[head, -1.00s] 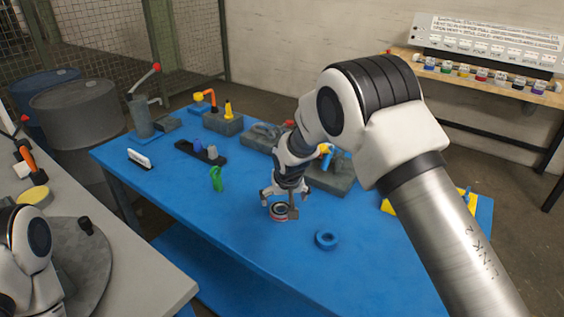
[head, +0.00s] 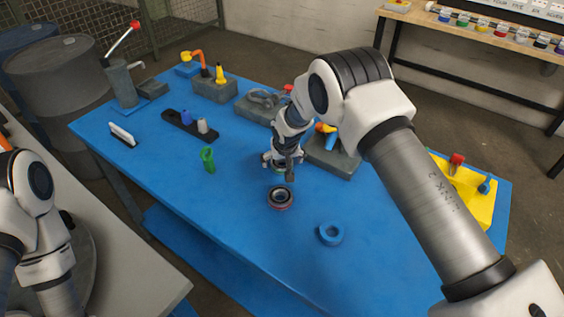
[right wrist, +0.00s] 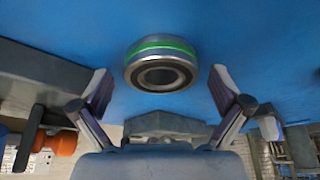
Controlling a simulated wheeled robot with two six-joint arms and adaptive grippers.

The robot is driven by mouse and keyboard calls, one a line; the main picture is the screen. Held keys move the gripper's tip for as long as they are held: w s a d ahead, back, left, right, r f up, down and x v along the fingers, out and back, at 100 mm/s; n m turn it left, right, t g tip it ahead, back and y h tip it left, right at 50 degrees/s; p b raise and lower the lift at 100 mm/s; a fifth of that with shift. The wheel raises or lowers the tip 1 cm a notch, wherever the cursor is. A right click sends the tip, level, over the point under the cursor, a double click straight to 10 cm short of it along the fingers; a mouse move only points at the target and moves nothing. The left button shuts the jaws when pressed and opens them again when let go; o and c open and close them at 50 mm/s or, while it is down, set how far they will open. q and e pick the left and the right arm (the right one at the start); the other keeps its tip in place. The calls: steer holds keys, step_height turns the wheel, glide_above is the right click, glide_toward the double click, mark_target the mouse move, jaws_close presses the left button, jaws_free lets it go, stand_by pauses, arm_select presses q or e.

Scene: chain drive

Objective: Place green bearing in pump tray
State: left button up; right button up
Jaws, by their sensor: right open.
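The green bearing (right wrist: 161,65) is a metal ring with a green band. In the right wrist view it lies ahead of my right gripper (right wrist: 160,100), between the lines of the two spread fingers and not gripped. In the head view my right gripper (head: 282,163) is low over the blue table and mostly hides that bearing. The gripper is open. A second bearing with a red band (head: 280,197) lies just in front of it. I cannot tell for sure which holder is the pump tray. My left gripper is out of view; only part of its arm shows.
A blue ring (head: 330,234) lies nearer the front edge. A green part (head: 208,159) stands to the left. Grey blocks (head: 333,158) with parts are behind and right of the gripper. A yellow tray (head: 480,208) is at the right, a black holder (head: 176,119) at the left.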

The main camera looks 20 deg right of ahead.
steer(key=shift+s+a+r, duration=0.1)
steer(key=shift+s+r, duration=0.05)
steer(key=shift+r, duration=0.05)
steer(key=shift+c, duration=0.4)
steer(key=shift+s+r, duration=0.15)
steer(key=shift+s, duration=0.05)
steer(key=c, duration=1.4)
steer(key=shift+c, duration=0.2)
